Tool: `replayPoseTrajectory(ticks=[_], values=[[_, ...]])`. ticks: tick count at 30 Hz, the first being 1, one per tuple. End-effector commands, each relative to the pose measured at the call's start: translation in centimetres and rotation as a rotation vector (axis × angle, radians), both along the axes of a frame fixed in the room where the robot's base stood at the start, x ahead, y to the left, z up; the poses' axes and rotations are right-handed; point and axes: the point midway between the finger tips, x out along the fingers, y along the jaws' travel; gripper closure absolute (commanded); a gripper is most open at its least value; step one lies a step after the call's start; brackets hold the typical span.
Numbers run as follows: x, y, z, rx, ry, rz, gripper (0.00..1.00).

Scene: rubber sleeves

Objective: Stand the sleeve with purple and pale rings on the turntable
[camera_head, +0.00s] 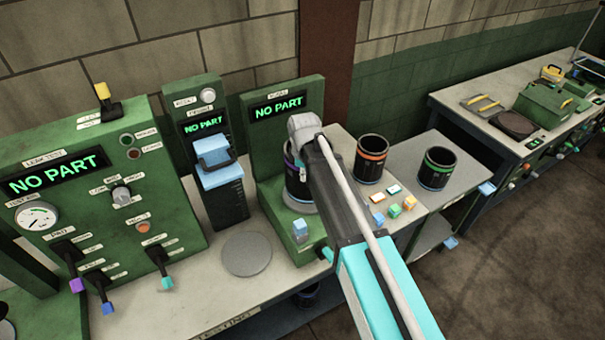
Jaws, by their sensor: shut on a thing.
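A black sleeve (293,185) with a purple ring near its top stands upright at the green station on the right, partly hidden behind my arm. A pale band shows low on it. My gripper (301,162) is at the sleeve's upper part and shut on it; the fingers are mostly hidden by my wrist and forearm. A round grey plate (298,207), seemingly the turntable, shows directly below the sleeve. I cannot tell whether the sleeve's bottom touches it. The station's screen (278,107) reads NO PART.
A sleeve with an orange ring (371,160) and one with a green ring (437,169) stand to the right. A bare grey disc (247,254) is on the bench front. Levered green panels (100,190) stand left.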

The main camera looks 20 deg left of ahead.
Motion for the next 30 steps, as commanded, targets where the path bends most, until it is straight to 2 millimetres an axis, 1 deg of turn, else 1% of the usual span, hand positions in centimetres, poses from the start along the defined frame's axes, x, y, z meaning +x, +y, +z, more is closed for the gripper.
replayPoseTrajectory(ticks=[1,9,30], values=[[0.0,0.0,-0.6,0.0,-0.001,0.0,1.0],[0.0,0.0,-1.5,0.0,-0.001,0.001,1.0],[0.0,0.1,-1.7,0.0,-0.001,0.001,1.0]])
